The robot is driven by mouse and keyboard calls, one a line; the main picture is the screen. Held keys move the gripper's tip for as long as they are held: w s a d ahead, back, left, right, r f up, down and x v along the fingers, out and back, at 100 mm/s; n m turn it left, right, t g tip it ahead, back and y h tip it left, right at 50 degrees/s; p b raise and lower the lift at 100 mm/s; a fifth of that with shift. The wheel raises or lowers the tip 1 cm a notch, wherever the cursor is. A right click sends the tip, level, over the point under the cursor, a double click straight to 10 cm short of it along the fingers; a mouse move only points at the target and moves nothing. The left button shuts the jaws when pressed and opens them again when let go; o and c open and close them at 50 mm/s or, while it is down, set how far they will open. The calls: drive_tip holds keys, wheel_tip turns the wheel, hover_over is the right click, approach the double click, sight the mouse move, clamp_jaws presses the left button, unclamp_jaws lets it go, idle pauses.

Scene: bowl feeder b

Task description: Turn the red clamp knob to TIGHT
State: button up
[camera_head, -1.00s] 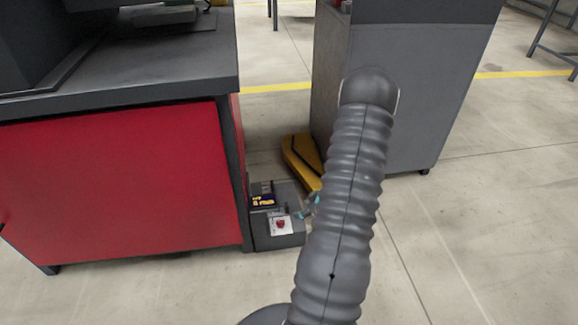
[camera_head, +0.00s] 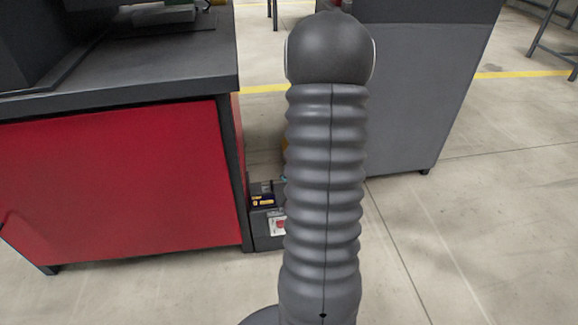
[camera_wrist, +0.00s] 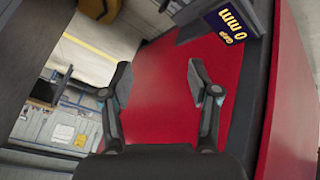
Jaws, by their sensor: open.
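The red clamp knob (camera_head: 279,224) sits on a white plate on a low grey unit (camera_head: 264,242) beside the red cabinet. My arm covers the right part of the unit in the head view. A dark blue display (camera_wrist: 229,22) with yellow characters, seeming to read "GAP 0 mm", shows at the top right of the wrist view. My gripper (camera_wrist: 158,80) is open, its two fingers apart with nothing between them. The knob is not visible in the wrist view, and the gripper is hidden behind my arm in the head view.
A red cabinet (camera_head: 120,190) with a dark top (camera_head: 150,75) stands at the left. A grey cabinet (camera_head: 430,90) stands at the right behind my arm. The concrete floor (camera_head: 480,230) at the right is clear.

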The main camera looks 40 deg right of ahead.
drive_tip(key=shift+w+a+r, duration=0.1)
drive_tip(key=shift+a+r, duration=0.15)
drive_tip(key=shift+r, duration=0.25)
drive_tip(key=shift+w+a+r, duration=0.1)
drive_tip(key=shift+a+r, duration=0.1)
drive_tip(key=shift+r, duration=0.25)
